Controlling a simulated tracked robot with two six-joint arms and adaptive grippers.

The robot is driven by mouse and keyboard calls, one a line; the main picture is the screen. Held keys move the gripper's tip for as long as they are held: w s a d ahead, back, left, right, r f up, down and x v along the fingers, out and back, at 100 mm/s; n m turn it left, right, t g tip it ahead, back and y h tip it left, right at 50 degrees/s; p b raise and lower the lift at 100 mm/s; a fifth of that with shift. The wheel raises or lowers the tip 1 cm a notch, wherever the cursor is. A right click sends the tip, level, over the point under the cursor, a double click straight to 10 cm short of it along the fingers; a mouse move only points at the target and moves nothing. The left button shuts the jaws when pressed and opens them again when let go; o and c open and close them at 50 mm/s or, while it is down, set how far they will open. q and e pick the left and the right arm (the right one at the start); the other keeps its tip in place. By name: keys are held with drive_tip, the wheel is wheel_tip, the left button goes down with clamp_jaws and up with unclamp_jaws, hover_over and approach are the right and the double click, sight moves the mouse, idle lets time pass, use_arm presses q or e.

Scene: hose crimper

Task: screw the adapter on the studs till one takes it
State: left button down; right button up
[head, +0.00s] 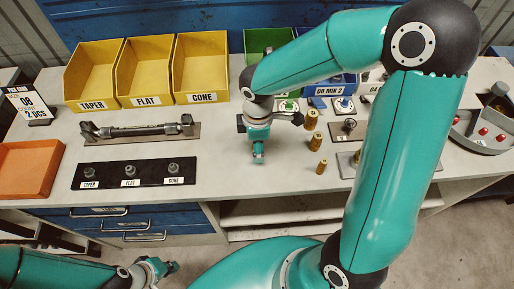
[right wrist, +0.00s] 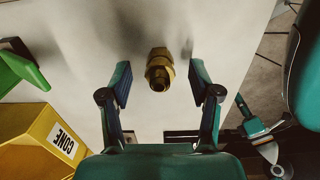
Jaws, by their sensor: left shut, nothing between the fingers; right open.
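A brass hex fitting, which looks like the adapter (right wrist: 160,68), shows in the right wrist view between the spread fingers of my right gripper (right wrist: 160,85), with a gap on both sides. In the head view my right gripper (head: 258,156) points down over the table; no fitting shows at its tips there. Three metal studs, TAPER (head: 90,172), FLAT (head: 129,171) and CONE (head: 173,169), stand on a black board (head: 110,185) to its left. My left gripper (head: 163,268) is shut and empty at the bottom left, in front of the drawers.
Yellow bins TAPER (head: 92,102), FLAT (head: 145,100) and CONE (head: 207,97) stand at the back. A hose on a stand (head: 140,131) lies before them. Brass fittings (head: 316,141) stand right of my right gripper. An orange tray (head: 27,170) sits at left.

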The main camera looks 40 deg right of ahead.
drive_tip(key=shift+c, duration=0.3)
clamp_jaws()
wheel_tip(320, 180, up, 7)
drive_tip(key=p, duration=0.5)
drive_tip(key=shift+r+p, duration=0.1)
drive_tip(key=shift+p, duration=0.25)
